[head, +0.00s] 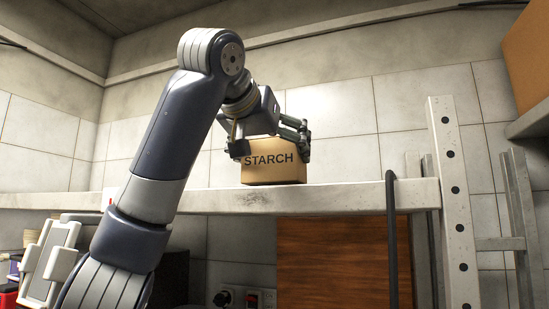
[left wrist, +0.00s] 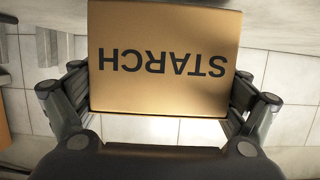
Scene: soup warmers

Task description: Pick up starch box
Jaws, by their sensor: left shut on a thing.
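The starch box (head: 274,166) is a brown carton with dark STARCH lettering. In the head view it is upright on the high pale shelf (head: 330,197), or just over it; I cannot tell which. My left gripper (head: 272,143) reaches it from above left, with fingers on both sides of the box. In the left wrist view the box (left wrist: 165,60) fills the middle, its lettering upside down, and my left gripper (left wrist: 160,100) is shut on its two sides. The back of the box is hidden. My right gripper is in neither view.
A perforated metal post (head: 455,200) stands at the shelf's right end, with a dark vertical bar (head: 392,240) beside it. Another carton (head: 527,60) sits on a higher shelf at the right. The shelf right of the starch box is clear. A tiled wall is behind.

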